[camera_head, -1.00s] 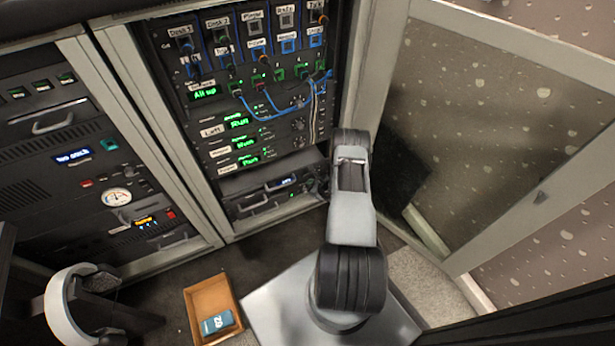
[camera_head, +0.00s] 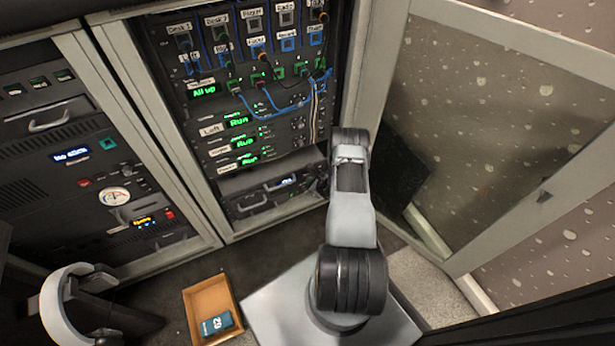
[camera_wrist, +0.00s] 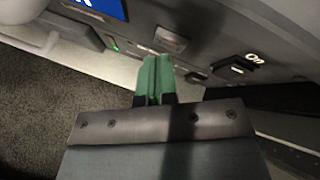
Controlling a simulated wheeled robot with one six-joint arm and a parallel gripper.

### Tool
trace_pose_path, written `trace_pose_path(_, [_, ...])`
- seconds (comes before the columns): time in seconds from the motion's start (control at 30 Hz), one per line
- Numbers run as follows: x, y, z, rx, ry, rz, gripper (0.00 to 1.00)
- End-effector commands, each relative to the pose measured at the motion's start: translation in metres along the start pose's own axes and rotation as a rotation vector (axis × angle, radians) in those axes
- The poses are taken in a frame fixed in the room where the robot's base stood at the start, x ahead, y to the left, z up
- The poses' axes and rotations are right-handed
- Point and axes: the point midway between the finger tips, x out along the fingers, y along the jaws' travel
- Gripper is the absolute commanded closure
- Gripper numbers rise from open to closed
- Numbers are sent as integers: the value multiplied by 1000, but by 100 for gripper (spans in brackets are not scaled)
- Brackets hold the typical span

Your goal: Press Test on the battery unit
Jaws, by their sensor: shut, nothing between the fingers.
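The battery unit appears to be the lowest unit (camera_head: 262,199) in the right-hand rack, with a small blue display, partly behind my arm. In the wrist view a grey front panel (camera_wrist: 205,38) fills the top, with a blue display, a small green light, a pale square part (camera_wrist: 171,39) and a dark switch (camera_wrist: 236,68) labelled On. I cannot read a Test label. My gripper (camera_wrist: 154,62) has green fingers shut together, empty, pointing at the panel's lower edge just below the square part. Contact cannot be told. My arm hides the gripper in the head view.
A left rack (camera_head: 75,150) has a gauge and displays. Blue cables (camera_head: 268,112) hang across the upper right rack. An open glazed door (camera_head: 490,130) stands right of my arm. An orange tray (camera_head: 205,300) with a blue box lies on the floor near headphones (camera_head: 62,300).

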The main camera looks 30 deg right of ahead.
Motion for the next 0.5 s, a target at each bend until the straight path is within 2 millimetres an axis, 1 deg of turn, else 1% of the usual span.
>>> trace_pose_path(0.5, [4,-2,2,-1,0,0,100])
